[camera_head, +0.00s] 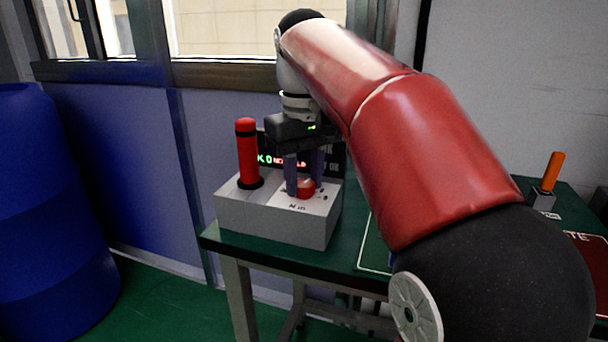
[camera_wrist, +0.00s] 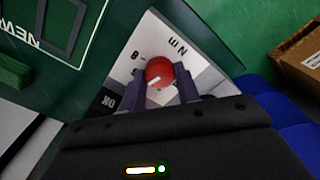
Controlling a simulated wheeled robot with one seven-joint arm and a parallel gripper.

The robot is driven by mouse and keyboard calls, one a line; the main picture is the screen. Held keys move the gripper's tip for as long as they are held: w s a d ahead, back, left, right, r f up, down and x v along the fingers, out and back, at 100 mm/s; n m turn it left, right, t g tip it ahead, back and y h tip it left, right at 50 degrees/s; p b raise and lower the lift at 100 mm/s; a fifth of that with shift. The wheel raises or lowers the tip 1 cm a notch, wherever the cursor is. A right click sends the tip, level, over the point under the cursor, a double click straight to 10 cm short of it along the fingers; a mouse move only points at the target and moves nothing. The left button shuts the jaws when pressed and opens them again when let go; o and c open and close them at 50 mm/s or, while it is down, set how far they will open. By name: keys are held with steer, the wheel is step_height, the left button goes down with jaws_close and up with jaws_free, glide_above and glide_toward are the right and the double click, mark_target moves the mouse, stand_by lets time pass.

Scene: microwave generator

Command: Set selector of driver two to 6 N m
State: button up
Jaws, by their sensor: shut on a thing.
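A red round selector knob (camera_head: 306,187) sits on the white top plate of a grey box (camera_head: 275,221). My gripper (camera_head: 304,188) points down over the plate, its two dark fingers shut on the knob. In the wrist view the knob (camera_wrist: 159,71) lies between the fingertips (camera_wrist: 160,84), with a short white pointer mark on it toward the lower left. An "8" and "N m" are printed around it; the other scale marks are hidden or unclear. A red upright handle with a black collar (camera_head: 247,153) stands on the box's left side. Behind it, a dark display (camera_head: 267,159) shows partly hidden green and red text.
The box stands on a green table (camera_head: 358,235) by a blue wall and window. An orange-handled tool in a grey holder (camera_head: 549,180) is at right. A blue barrel (camera_head: 50,200) stands at left. A cardboard box (camera_wrist: 300,58) shows in the wrist view.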

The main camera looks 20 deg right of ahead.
steer(key=m, duration=0.4)
steer(key=shift+m, duration=0.3)
stand_by(0.3)
steer(key=o, duration=1)
